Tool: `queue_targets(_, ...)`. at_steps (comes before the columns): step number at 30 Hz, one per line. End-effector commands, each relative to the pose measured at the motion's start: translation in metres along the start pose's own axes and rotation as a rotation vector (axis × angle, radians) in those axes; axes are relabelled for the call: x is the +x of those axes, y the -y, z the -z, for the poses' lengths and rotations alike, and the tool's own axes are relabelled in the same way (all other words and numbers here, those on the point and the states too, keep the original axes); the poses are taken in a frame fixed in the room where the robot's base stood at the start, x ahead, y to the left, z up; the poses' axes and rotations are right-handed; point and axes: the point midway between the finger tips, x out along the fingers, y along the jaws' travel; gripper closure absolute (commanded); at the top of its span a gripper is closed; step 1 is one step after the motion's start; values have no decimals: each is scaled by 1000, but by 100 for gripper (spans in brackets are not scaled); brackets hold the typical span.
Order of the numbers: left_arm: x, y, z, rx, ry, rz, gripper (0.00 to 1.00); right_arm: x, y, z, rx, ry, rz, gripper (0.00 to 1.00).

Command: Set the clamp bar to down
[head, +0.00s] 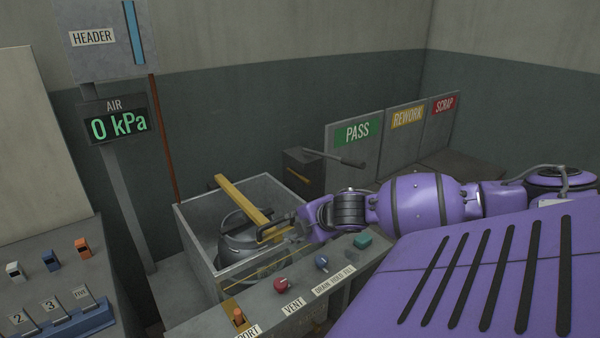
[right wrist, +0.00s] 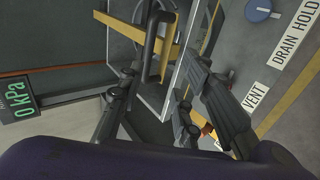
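The clamp bar, a long yellow bar (head: 243,200), slants across the top of the open grey tank (head: 188,232). A dark bent handle (head: 272,228) is at its near end. A grey metal cylinder (head: 238,243) with a dark hoop sits in the tank, partly hidden by the bar. My right gripper (head: 288,230) reaches in from the right at the handle. In the right wrist view, its fingers (right wrist: 158,82) are apart, with the dark handle (right wrist: 150,48) between and just beyond their tips; contact is unclear. My left gripper is not in view.
The front panel has an orange switch (head: 238,317), a red VENT knob (head: 281,285), a blue DRAIN HOLD knob (head: 321,262) and a teal button (head: 363,241). The AIR display (head: 117,122) reads 0 kPa. PASS (head: 357,132), REWORK and SCRAP signs stand behind.

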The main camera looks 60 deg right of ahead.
Motion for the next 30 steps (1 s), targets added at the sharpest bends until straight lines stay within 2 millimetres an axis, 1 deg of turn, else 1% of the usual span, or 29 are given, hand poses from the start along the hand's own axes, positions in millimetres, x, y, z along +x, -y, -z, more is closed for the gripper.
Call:
queue_targets(3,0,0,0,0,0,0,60,-13,1,0,1,-1,1,68)
queue_targets(9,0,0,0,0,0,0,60,-24,0,0,0,-1,-1,68)
queue_targets(30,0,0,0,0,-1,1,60,-24,-2,1,19,-5,-5,68)
